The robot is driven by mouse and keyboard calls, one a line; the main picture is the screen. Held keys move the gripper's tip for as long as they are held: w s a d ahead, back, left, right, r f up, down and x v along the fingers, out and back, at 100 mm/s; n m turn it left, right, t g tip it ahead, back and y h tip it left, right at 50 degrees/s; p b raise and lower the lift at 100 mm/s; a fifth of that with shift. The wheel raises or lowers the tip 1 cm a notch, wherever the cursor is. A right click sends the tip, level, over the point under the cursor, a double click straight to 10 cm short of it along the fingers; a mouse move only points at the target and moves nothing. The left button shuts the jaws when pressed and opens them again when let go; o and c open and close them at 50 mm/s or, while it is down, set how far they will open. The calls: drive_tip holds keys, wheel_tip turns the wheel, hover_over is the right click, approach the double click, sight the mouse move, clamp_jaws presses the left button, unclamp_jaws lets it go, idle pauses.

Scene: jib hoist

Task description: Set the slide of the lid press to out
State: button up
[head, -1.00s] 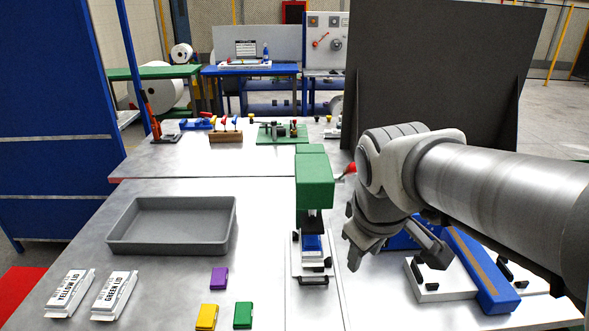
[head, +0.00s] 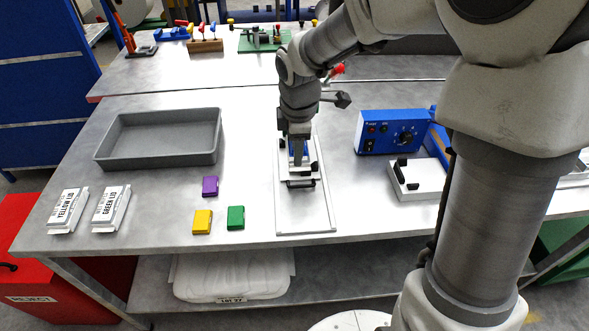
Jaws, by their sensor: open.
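The lid press stands on a pale base plate (head: 306,215) on the grey table in the head view. Its slide (head: 301,183) shows at the front of the press, with a dark handle bar across its near end and a bit of blue on it. My arm hides the press's green upper body. A red knob (head: 336,70) shows beside my arm. My gripper (head: 298,160) points down directly over the slide, just behind the handle bar. It is open, seen nearly edge-on. I cannot tell whether it touches the slide.
A grey tray (head: 160,158) is at the left. Purple (head: 210,186), yellow (head: 202,221) and green (head: 236,217) blocks lie left of the press. A blue control box (head: 390,131) and a white fixture (head: 418,180) stand to the right. The table front is clear.

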sight(296, 186)
drive_tip(key=w+f, duration=0.1)
drive_tip(key=f, duration=0.3)
drive_tip(key=w+f+b, duration=0.1)
drive_tip(key=f, duration=0.4)
drive_tip(key=f+b, duration=0.1)
drive_tip(key=f, duration=0.4)
drive_tip(key=shift+w+f, duration=0.15)
drive_tip(key=shift+w, duration=0.25)
clamp_jaws()
idle(0.6)
